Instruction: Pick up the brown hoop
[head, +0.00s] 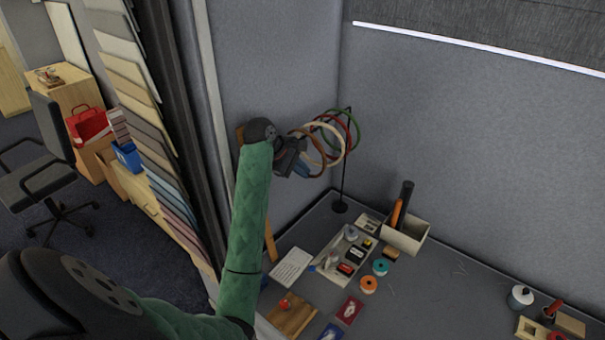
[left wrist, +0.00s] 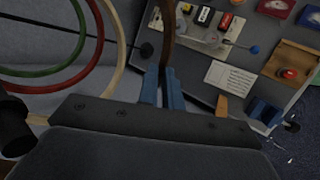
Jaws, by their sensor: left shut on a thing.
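The brown hoop (left wrist: 167,38) passes between the two blue fingers of my left gripper (left wrist: 161,80) in the left wrist view; the gripper is shut on it. In the head view my left gripper (head: 302,168) is beside the hoops hanging high on a thin black stand (head: 344,178). The brown hoop there (head: 321,158) is partly overlapped by other hoops and the gripper. I cannot tell whether it still touches the stand. My right gripper is not in view.
A cream hoop (left wrist: 117,48), a red hoop (left wrist: 96,57) and a green hoop (left wrist: 79,50) hang close by. Below are a tray (head: 336,278), spools (head: 369,284) and a box with rolls (head: 404,236). A grey wall (head: 460,140) stands behind.

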